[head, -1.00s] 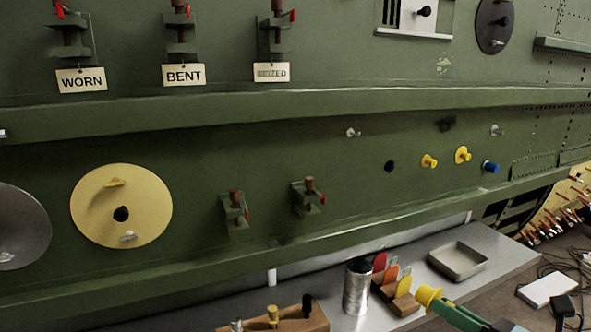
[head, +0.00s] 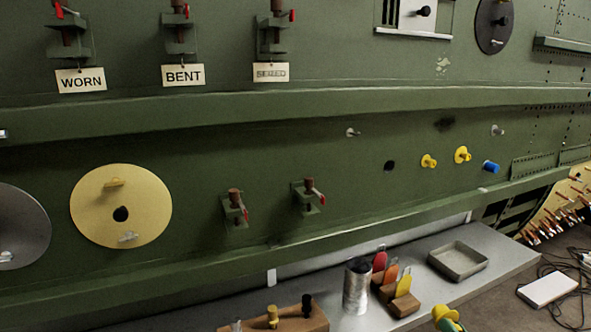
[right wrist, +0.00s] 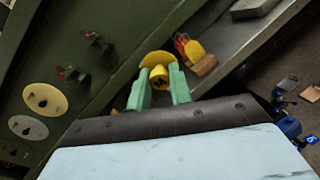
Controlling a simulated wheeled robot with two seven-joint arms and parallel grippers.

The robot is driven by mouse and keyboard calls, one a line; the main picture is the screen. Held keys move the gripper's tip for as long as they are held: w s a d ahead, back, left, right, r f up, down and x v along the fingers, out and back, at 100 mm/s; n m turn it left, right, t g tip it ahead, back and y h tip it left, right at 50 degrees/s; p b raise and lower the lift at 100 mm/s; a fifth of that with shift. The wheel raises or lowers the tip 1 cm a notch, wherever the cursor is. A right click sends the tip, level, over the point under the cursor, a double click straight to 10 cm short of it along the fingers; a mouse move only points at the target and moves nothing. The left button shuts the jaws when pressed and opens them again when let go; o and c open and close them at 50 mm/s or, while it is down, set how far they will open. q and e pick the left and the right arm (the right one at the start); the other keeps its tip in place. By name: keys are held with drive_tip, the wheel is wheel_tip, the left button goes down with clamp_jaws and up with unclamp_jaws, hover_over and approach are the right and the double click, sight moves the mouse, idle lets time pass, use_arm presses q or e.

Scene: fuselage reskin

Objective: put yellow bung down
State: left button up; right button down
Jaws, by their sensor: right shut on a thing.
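My right gripper shows at the bottom edge of the head view (head: 450,323), mostly cut off. In the right wrist view its green fingers (right wrist: 159,86) are shut on a yellow bung (right wrist: 159,61) with a wide round flange. The held bung also shows at the bottom of the head view (head: 443,313), over the floor just off the bench's front edge and touching nothing but the fingers. My left gripper is not in view.
The grey bench (head: 490,240) carries a shallow grey tray (head: 470,273), a metal canister (head: 355,292), a wooden block with coloured tags (head: 400,304) and a wooden rack (head: 300,322) with pegs. Two yellow bungs (head: 462,154) (head: 429,161) and a blue one (head: 491,167) sit in the green panel (head: 330,150).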

drive_tip(key=a+f+m+h+b, duration=0.1)
drive_tip(key=a+f+h+b, duration=0.2)
drive_tip(key=a+f+b, duration=0.2)
drive_tip(key=shift+a+m, duration=0.4)
drive_tip(key=shift+a, duration=0.75)
drive_tip(key=shift+r, duration=0.1)
